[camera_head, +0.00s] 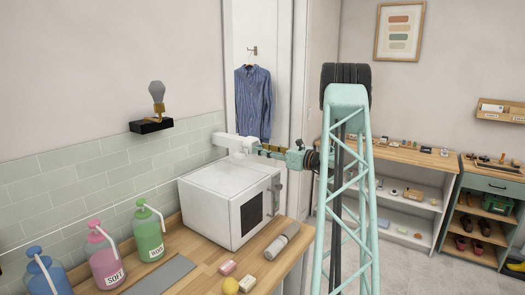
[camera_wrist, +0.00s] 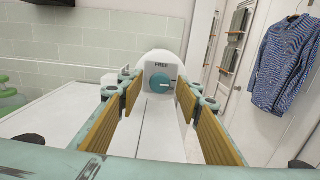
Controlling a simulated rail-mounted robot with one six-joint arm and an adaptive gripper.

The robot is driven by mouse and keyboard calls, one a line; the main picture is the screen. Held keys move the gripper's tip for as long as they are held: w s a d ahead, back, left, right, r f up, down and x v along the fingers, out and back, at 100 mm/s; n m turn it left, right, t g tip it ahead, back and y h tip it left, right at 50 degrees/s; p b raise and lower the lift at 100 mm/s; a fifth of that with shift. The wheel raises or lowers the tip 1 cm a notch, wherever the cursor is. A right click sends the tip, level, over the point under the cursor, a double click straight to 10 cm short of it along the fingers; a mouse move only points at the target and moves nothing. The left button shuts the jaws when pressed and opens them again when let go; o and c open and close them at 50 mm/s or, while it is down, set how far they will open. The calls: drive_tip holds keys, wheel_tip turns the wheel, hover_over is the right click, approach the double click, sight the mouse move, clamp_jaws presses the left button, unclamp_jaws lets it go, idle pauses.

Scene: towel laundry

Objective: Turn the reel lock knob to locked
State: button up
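The white reel housing (camera_wrist: 162,62) is straight ahead in the wrist view, with a round teal lock knob (camera_wrist: 160,83) on its face. The word FREE is printed above the knob. A light mark shows toward the knob's right side; its exact pointing is too small to tell. My gripper (camera_wrist: 160,93) is open and empty, its two yellow-padded fingers spread left and right of the knob, apart from it. In the head view the reel (camera_head: 233,143) sits above the white appliance, with my gripper (camera_head: 268,151) reaching it from the right; the knob is hidden there.
The white appliance (camera_head: 218,198) stands on the wooden counter (camera_head: 205,268) below the reel. Pump bottles, including a green one (camera_head: 148,232), stand to the left. A thin line (camera_head: 60,219) runs along the tiled wall. A blue shirt (camera_head: 253,103) hangs behind.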

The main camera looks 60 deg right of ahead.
drive_tip(key=s, duration=1.1)
drive_tip(key=shift+s, duration=0.4)
idle(0.4)
